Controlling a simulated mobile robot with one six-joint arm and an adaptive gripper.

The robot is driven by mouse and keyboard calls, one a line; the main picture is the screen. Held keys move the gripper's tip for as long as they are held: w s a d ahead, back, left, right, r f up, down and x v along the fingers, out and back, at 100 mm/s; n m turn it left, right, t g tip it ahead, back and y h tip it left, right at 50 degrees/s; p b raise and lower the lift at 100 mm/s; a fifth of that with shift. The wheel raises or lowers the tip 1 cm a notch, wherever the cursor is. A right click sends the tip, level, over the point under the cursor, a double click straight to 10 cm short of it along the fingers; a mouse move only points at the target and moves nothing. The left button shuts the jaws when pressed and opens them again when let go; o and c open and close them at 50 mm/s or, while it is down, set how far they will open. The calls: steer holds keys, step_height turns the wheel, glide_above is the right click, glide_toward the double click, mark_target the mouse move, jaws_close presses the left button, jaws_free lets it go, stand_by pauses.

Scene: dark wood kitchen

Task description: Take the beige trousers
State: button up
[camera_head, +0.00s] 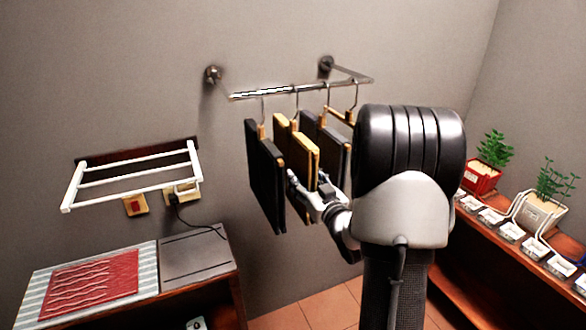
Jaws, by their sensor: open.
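The beige trousers (304,156) hang folded on a hanger from the metal rail (275,91), looking yellowish-tan. Dark trousers (266,178) hang to their left, and grey-dark trousers (333,150) hang to their right. My gripper (308,185) is open, with its fingers at the lower part of the beige trousers. I cannot tell whether the fingers touch the cloth or only lie in front of it. My arm hides the right end of the hanging row.
A white wall rack (133,180) is at the left, above a low cabinet with a red patterned mat (92,283) and a closed laptop-like grey panel (196,258). A wooden shelf with potted plants (482,177) stands at the right. Tiled floor (325,303) shows below the trousers.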

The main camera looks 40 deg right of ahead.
steer(key=shift+c, duration=0.3)
jaws_close()
steer(key=shift+r, duration=0.1)
